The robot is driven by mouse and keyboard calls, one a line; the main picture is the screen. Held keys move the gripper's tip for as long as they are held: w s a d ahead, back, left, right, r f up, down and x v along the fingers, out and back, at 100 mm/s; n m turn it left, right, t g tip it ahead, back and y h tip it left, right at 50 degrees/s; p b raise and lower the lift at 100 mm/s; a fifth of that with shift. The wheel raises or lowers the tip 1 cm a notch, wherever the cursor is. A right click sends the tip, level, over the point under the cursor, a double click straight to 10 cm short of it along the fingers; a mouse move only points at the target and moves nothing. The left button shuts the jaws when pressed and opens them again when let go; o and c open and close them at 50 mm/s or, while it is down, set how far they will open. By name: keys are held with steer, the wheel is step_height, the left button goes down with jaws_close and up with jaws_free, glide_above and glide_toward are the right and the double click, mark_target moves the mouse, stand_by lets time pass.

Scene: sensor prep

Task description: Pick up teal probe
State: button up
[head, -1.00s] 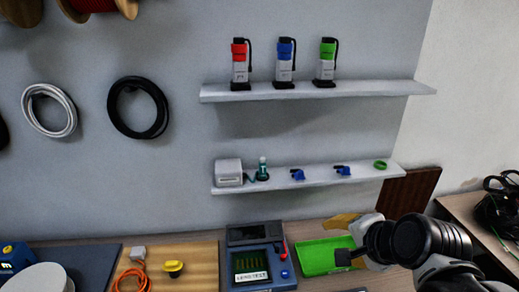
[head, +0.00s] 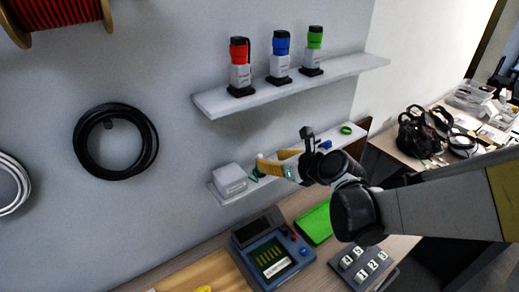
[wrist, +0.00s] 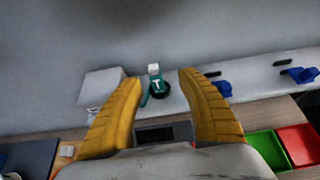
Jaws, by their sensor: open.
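The teal probe (wrist: 156,80) stands upright on the lower wall shelf, with a white top and a dark round base. In the wrist view it shows between and beyond the two yellow fingers of my gripper (wrist: 160,82), which are apart and empty. In the head view my gripper (head: 272,167) is at the lower shelf, and its fingers hide most of the probe; a small teal bit (head: 255,174) shows beside the fingertips. I cannot tell from these views whether a finger touches it.
A white box (head: 229,179) stands just left of the probe. Blue clips (wrist: 222,88) lie to its right on the shelf (wrist: 255,85). The upper shelf (head: 210,100) holds red, blue and green devices. Below are a blue-grey tester (head: 251,254) and a green tray (head: 314,223).

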steer(key=shift+w+a+f, duration=0.35)
steer(key=shift+a, duration=0.2)
steer(key=b+x, duration=0.1)
steer(key=x, duration=0.3)
steer(key=shift+a+f, duration=0.2)
steer(key=shift+a, duration=0.1)
jaws_close()
